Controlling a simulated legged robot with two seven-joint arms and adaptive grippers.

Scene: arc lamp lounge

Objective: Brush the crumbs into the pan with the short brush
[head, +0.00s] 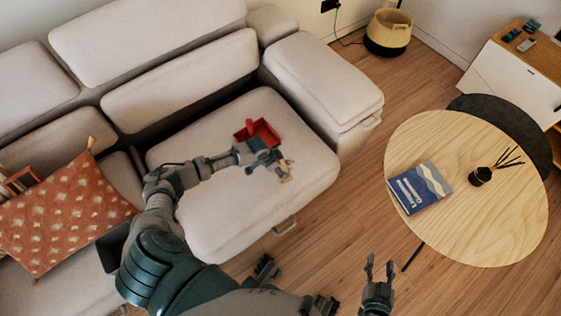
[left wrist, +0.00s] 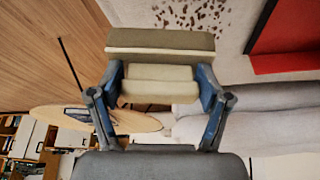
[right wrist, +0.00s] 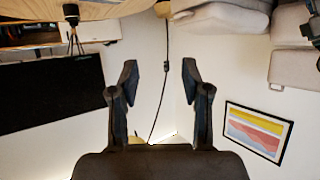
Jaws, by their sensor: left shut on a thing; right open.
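The red pan (head: 264,130) lies on the light sofa seat; its red edge shows at the upper right in the left wrist view (left wrist: 288,45). My left gripper (head: 268,162) is shut on the short brush (head: 286,172), just in front of the pan. In the left wrist view the brush (left wrist: 160,45) is a beige and olive block between the fingers. Dark crumbs (left wrist: 192,14) lie scattered on the seat beyond the brush, to the left of the pan there. In the head view I cannot make them out clearly. My right gripper (head: 379,268) is open and empty above the floor.
A round wooden table (head: 450,225) at the right holds a blue book (head: 420,188) and a reed diffuser (head: 481,176). An orange patterned cushion (head: 62,215) leans at the left. The sofa armrest (head: 325,80) rises behind and right of the pan. Bare seat lies left of it.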

